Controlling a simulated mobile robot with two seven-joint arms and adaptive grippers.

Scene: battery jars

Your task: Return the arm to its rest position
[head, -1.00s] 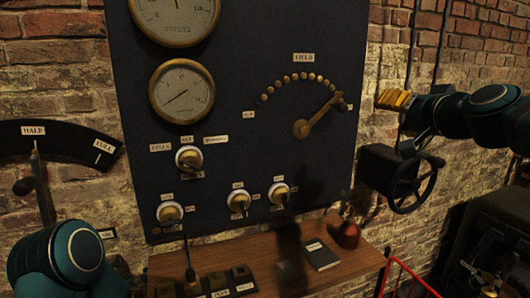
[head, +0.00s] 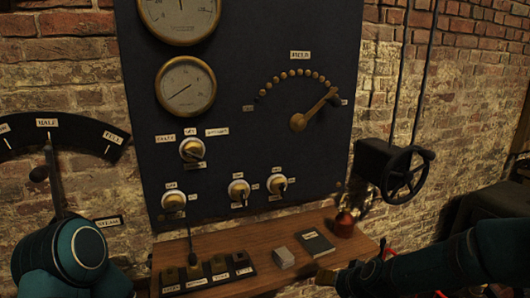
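My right arm comes in at the lower right, low in front of the shelf. My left arm shows only as a teal rounded link at the lower left; the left gripper is out of view.
A dark panel (head: 345,190) carries gauges, knobs and a brass lever (head: 315,110). A handwheel (head: 408,175) is at right.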

